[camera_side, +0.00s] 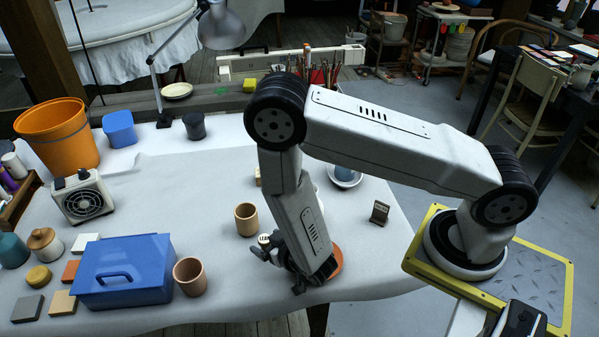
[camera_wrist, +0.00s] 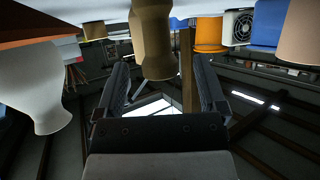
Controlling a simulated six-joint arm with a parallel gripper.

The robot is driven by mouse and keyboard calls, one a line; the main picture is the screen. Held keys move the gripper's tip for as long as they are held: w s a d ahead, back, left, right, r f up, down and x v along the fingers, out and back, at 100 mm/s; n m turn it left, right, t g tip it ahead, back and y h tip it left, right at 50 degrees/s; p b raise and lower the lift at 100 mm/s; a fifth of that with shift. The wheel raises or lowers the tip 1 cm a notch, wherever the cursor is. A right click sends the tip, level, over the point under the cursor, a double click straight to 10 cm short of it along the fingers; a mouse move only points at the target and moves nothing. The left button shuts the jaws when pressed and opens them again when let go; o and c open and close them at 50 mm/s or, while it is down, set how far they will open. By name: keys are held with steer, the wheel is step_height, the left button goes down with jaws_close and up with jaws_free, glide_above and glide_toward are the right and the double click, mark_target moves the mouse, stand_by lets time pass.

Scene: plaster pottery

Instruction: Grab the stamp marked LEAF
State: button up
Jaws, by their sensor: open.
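In the wrist view, which looks inverted, a brown turned piece like a stamp handle (camera_wrist: 152,38) stands between my spread fingers. My gripper (camera_wrist: 160,68) is open, with visible gaps on both sides of it. A pale, similarly shaped piece (camera_wrist: 32,85) is at the left, outside the fingers. In the side view my gripper (camera_side: 280,268) is low over the table's front edge. A small piece with a pale, dark-marked top (camera_side: 265,239) shows beside it. I cannot read LEAF on anything, so I cannot tell which piece bears it.
An orange round item (camera_side: 336,262) lies partly behind my wrist. A tan cup (camera_side: 246,219) stands left of my gripper, and a brown cup (camera_side: 190,276) beside a blue lidded box (camera_side: 125,270). A small dark stand (camera_side: 379,212) is at right. Clear cloth (camera_side: 200,190) lies behind.

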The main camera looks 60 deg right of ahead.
jaws_close()
steer(key=shift+r, duration=0.1)
stand_by(0.4)
step_height(320, 180, up, 10)
stand_by(0.9)
stand_by(1.0)
